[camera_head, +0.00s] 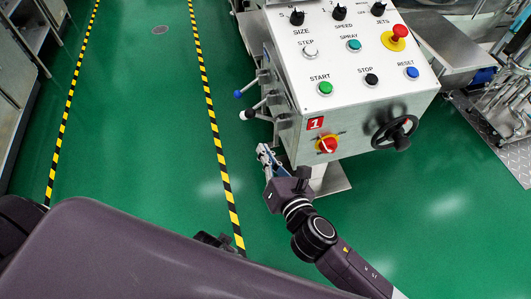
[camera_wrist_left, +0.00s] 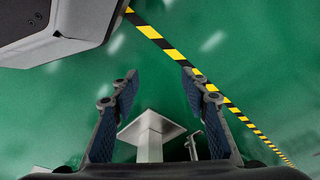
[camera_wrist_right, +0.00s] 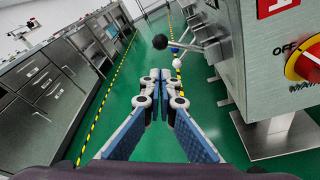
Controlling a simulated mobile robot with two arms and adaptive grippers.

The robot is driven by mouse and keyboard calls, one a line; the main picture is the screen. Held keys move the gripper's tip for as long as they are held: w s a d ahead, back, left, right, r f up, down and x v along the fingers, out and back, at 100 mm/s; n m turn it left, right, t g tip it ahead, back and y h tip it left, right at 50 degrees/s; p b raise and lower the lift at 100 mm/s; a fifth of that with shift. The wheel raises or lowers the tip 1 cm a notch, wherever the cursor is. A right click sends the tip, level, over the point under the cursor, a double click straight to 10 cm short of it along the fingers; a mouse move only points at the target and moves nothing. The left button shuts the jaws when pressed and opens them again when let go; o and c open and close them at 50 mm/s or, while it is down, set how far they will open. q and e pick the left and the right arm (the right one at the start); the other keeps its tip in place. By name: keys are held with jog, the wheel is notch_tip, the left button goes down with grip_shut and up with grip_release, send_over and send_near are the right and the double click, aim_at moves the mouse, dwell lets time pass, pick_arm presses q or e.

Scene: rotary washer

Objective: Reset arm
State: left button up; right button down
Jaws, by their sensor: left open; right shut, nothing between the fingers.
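My right gripper (camera_head: 266,157) is in front of the left side of the control cabinet (camera_head: 300,130), below its levers. In the right wrist view the right gripper (camera_wrist_right: 165,75) is shut and empty, with the cabinet (camera_wrist_right: 245,60) to its right. My left gripper (camera_wrist_left: 158,80) is open and empty in the left wrist view, with green floor between and beyond its fingers. In the head view the left gripper is mostly hidden behind my dark body part at the bottom; only a small dark part shows.
The cabinet carries levers with a blue knob (camera_head: 238,94), a red-yellow rotary switch (camera_head: 327,145), a black handwheel (camera_head: 394,132) and several buttons. Yellow-black floor tape (camera_head: 214,125) runs along the aisle. Grey counters (camera_wrist_right: 60,75) stand at left. The green floor between is clear.

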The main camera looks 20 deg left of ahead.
jog(key=shift+s+d, duration=0.2)
jog(key=shift+s, duration=0.1)
